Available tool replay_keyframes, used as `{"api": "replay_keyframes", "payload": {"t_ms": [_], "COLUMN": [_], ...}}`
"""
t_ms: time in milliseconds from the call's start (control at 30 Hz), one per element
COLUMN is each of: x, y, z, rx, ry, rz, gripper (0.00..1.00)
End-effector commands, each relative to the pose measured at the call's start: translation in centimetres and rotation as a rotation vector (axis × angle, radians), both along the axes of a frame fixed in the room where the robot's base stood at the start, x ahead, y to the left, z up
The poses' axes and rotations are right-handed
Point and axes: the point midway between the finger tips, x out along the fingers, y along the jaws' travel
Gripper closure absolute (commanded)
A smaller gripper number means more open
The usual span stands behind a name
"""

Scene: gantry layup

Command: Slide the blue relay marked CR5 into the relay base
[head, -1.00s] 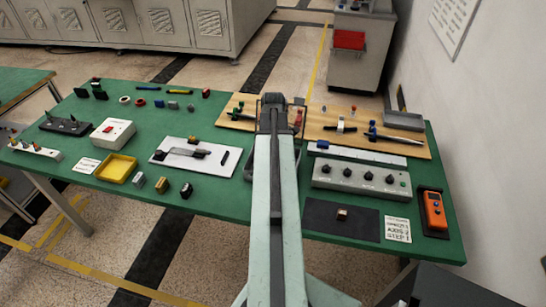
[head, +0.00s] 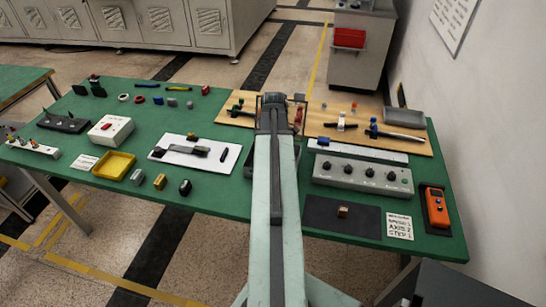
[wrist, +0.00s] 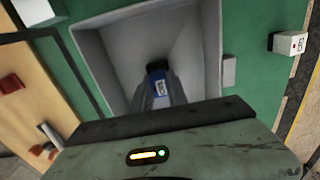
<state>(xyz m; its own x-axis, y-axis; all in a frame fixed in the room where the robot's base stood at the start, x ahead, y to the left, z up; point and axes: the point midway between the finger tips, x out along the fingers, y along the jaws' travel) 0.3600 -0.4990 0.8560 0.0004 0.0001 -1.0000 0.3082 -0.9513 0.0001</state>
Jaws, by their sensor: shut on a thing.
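The blue relay (wrist: 160,87) shows in the wrist view with a black end and a small white label. The label's letters are too small to read. My gripper (wrist: 159,95) is shut on it, with grey fingers at its sides, and it stands out over a grey open tray (wrist: 105,65). I cannot tell how high above the tray floor it is. In the head view my gripper (head: 273,100) is at the far end of my arm, which hides the relay. I cannot make out the relay base for certain.
A wooden board (head: 350,145) with clamps and tools lies at the right back. A white plate (head: 215,167) with dark parts and a yellow tray (head: 101,171) lie left of my arm. A grey knob box (head: 362,180) and an orange meter (head: 436,207) are at the right.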

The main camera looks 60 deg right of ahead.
Motion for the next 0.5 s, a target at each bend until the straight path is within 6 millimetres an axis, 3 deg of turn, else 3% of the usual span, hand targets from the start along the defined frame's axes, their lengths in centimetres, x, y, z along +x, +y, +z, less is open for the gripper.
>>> {"api": "replay_keyframes", "payload": {"t_ms": [33, 100, 133, 500], "x": [-0.01, -0.01, -0.01, -0.01], "y": [0.0, 0.0, 0.01, 0.0], "z": [-0.17, -0.06, -0.06, 0.32], "rx": [0.0, 0.0, 0.0, 0.0], "ry": [0.0, 0.0, 0.0, 0.0], "rz": [0.0, 0.0, 0.0, 0.0], "gripper": [0.78, 0.58, 0.55, 0.55]}}
